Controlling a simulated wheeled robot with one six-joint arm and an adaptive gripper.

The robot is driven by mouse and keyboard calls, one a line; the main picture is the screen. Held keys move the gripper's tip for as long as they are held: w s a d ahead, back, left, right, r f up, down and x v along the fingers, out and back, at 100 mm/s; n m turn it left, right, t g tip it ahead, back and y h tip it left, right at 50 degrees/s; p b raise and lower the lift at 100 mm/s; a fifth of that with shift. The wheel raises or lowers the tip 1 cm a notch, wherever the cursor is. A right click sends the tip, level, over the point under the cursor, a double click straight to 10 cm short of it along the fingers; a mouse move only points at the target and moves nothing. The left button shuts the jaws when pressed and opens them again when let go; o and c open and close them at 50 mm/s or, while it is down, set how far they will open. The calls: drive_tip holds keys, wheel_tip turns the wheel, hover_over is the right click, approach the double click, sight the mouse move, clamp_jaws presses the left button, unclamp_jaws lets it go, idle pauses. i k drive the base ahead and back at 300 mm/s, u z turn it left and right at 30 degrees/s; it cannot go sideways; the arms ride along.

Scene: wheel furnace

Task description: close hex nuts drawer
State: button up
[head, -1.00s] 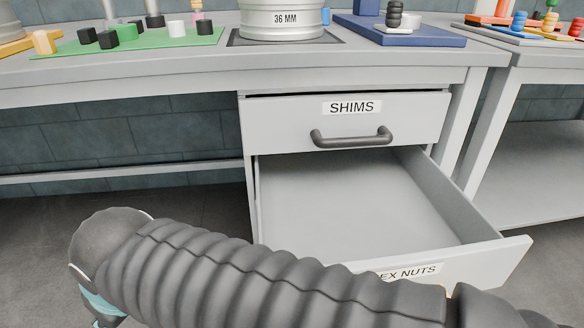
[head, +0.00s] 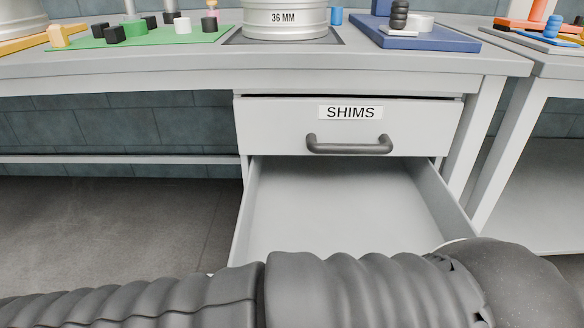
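The lower drawer (head: 340,205) is pulled open under the bench and looks empty where its inside shows. Its front panel and label are hidden behind my arm, which crosses the bottom of the head view. Above it is the upper drawer (head: 270,125), labelled SHIMS, with a dark bar handle (head: 349,146); it looks shut. My gripper is not in view, so its place relative to the lower drawer's front cannot be told.
A second bench (head: 560,66) stands at right. Open floor (head: 120,220) lies to the left.

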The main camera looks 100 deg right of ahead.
sight(322, 206)
drive_tip(key=i, duration=1.15)
drive_tip(key=z, duration=4.25)
drive_tip(key=k, duration=0.5)
drive_tip(key=z, duration=1.2)
drive_tip(key=i, duration=0.55)
drive_tip(key=u, duration=0.25)
